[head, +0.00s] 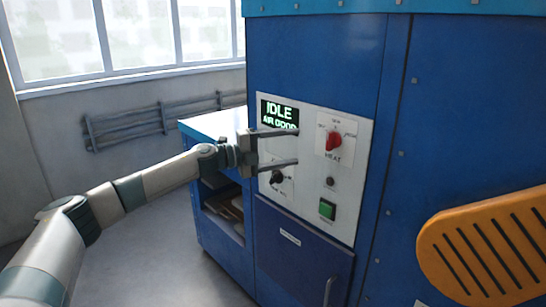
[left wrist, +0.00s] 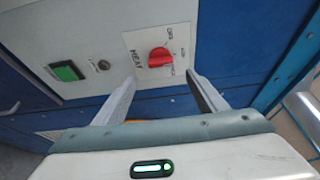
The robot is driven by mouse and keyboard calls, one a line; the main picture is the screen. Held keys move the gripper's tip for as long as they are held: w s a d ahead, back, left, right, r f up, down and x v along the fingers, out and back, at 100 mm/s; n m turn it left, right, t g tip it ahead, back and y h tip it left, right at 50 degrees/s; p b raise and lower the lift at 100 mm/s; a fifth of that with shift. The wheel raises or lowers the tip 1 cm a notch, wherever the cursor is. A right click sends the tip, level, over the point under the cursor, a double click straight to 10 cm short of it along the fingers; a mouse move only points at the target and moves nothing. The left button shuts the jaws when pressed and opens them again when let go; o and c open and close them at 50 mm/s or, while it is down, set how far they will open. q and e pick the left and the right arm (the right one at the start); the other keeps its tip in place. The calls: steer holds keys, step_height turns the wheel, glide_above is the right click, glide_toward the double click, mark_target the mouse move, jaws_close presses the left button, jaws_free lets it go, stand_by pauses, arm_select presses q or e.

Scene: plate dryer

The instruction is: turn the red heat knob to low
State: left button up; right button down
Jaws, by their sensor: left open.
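The red heat knob (head: 334,141) sits on a white label plate near the top right of the pale control panel (head: 346,200). Marks stand around it and HEAT is printed below. Its exact setting is too small to read surely. My left gripper (head: 298,147) is open and empty, its two fingers pointing at the panel from the left of the knob, apart from it. In the left wrist view the knob (left wrist: 159,57) shows whole, just beyond the gap between the fingertips (left wrist: 161,79). My right gripper is not in view.
A green-lit display (head: 279,115) reads IDLE. A black knob (head: 277,177) lies behind and below the left gripper's fingers. A green button (head: 327,209) and a small dark round part (head: 329,182) sit below the red knob. An orange slotted part (head: 485,245) stands at right.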

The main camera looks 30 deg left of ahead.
arm_select(q)
steer(key=shift+b+v, duration=0.6)
steer(key=shift+v, duration=1.65)
steer(key=shift+f, duration=0.1)
